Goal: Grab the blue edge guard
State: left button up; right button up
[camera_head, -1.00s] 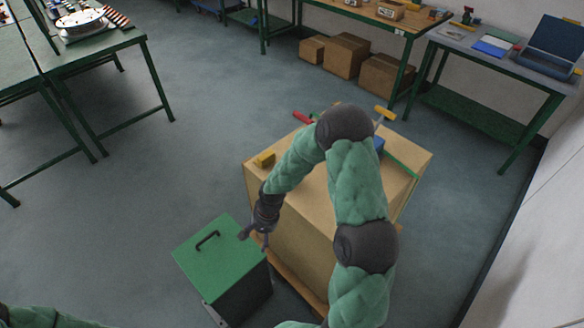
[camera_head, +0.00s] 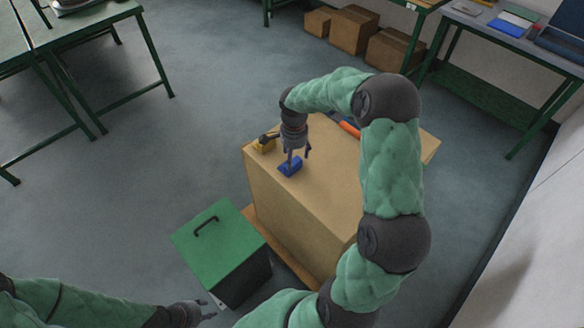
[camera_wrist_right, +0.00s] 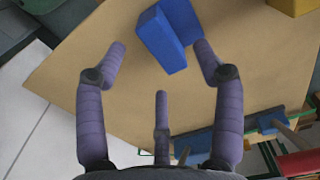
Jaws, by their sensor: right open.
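The blue edge guard (camera_head: 291,166) lies on top of the large cardboard box (camera_head: 300,218). My right gripper (camera_head: 298,152) is pointing down just above it, open and empty. In the right wrist view, the blue edge guard (camera_wrist_right: 166,38) is an L-shaped block lying on the cardboard, just beyond and between the two outer fingers of my right gripper (camera_wrist_right: 160,75). The fingers look apart from it. My left gripper (camera_head: 205,310) is low at the bottom of the head view, its fingers spread and empty, near the green-lidded bin.
A yellow block (camera_head: 264,145) lies on the box just left of my right gripper. An orange-red handle (camera_head: 349,129) lies behind my arm. A second blue piece (camera_wrist_right: 264,119) with a green bar shows in the wrist view. The green-lidded bin (camera_head: 222,243) stands in front.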

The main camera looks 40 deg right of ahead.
aim_at(294, 164)
notch_tip(294, 164, down, 6)
jog(key=shift+s+r+b, duration=0.1)
jog(key=shift+b, duration=1.15)
jog(key=c, duration=1.3)
